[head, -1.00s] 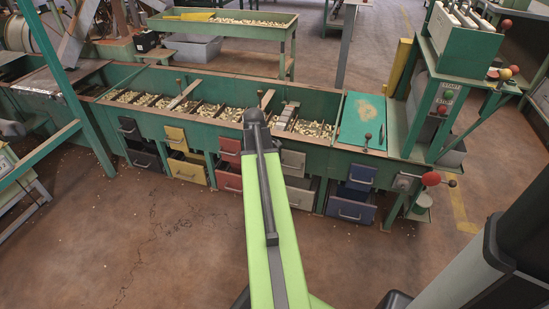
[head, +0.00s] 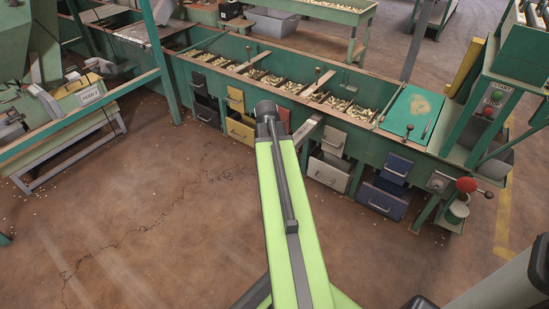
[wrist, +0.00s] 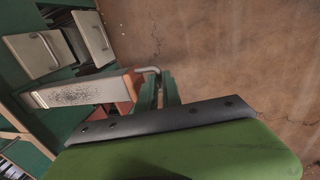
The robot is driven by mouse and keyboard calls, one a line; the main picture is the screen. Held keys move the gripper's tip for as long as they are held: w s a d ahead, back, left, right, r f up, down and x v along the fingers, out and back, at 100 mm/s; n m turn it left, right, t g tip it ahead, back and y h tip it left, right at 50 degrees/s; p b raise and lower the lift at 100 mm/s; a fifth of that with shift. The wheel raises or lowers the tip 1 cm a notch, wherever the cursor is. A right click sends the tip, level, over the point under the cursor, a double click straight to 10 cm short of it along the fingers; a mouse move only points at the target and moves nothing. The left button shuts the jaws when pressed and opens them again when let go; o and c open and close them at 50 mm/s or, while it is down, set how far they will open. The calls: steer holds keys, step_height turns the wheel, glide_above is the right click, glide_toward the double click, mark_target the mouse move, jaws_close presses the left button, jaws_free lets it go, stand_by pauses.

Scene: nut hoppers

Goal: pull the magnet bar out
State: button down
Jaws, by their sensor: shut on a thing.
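The magnet bar is a long pale grey bar with dark specks along its side and an orange end block. It lies across the left of the wrist view (wrist: 75,93). In the head view its grey body (head: 309,128) shows just right of my arm's tip, in front of the bench's front. My gripper (wrist: 161,90) has its green fingers shut on the bent grey handle at the orange end. In the head view my arm hides the gripper and handle. The bar's far end lies close to the green bench; I cannot tell whether it is clear.
The green bench (head: 255,92) holds hoppers of nuts and has coloured drawers below. Pale drawers (head: 328,171) sit by the bar, some pulled out, and blue ones (head: 384,200) are farther right. A red ball knob (head: 466,184) sticks out at right. The brown floor (head: 150,220) in front is open.

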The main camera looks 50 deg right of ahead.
steer(key=shift+s, duration=0.1)
steer(key=c, duration=1.8)
jaws_free()
steer(key=a+r+p, duration=0.3)
steer(key=r+p, duration=1.4)
steer(key=shift+a, duration=0.15)
steer(key=shift+s, duration=0.1)
